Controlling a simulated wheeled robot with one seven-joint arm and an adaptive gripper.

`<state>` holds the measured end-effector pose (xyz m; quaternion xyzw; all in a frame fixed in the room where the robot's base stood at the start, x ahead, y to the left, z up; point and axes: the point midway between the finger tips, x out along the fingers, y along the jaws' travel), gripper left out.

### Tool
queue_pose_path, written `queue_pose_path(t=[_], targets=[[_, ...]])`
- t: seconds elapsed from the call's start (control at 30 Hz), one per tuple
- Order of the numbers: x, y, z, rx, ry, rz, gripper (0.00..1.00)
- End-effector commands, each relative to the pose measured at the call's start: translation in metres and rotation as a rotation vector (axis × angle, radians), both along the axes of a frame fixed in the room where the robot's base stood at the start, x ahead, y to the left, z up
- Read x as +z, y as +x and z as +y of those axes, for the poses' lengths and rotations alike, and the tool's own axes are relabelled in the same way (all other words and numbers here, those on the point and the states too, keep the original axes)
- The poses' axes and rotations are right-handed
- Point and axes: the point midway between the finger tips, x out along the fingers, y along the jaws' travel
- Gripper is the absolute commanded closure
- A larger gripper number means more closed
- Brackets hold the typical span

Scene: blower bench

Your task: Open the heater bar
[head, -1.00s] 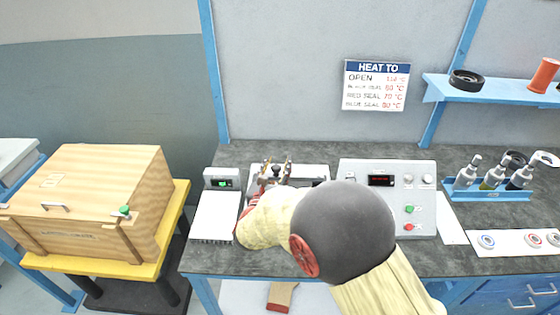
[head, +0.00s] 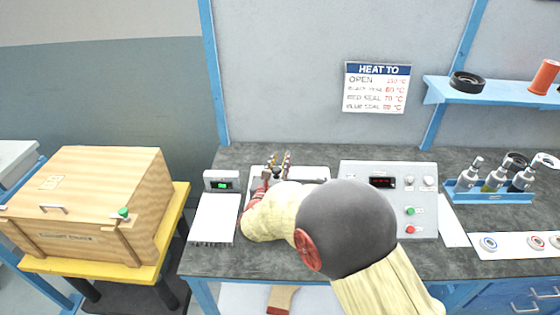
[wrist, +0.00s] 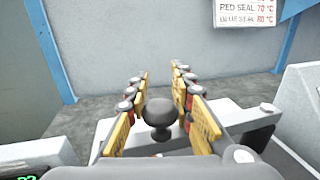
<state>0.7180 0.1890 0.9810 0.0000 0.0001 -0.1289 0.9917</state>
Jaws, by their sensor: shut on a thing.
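My gripper (head: 280,158) is over the pale bench unit (head: 316,172), left of the control box. In the wrist view its yellow-padded fingers (wrist: 162,74) stand either side of a dark round knob (wrist: 160,112), and it is shut on this knob. The knob sits above the pale bar-like top (wrist: 232,117) of the unit. A dark strip shows along the unit at right in the head view. My arm hides most of the unit's front there, so I cannot tell how far the bar is raised.
A control box (head: 346,172) with a red display and buttons stands right of the unit. A small green-lit device (head: 221,181) and white sheet (head: 212,216) are at left. A bottle rack (head: 492,195) is farther right. A wooden box (head: 95,195) stands on a yellow-topped stand.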

Motion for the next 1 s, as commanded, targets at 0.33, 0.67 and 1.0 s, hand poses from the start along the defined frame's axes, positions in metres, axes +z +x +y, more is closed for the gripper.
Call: queue_pose_path(t=[0.33,0.67,1.0], targets=[[-0.0001,0.0000,0.0003,0.001,0.000,0.000,1.00],[-0.0002,-0.0001,0.0003,0.001,0.000,0.000,1.00],[-0.0003,0.0028,-0.0001,-0.020,-0.001,0.000,1.00]])
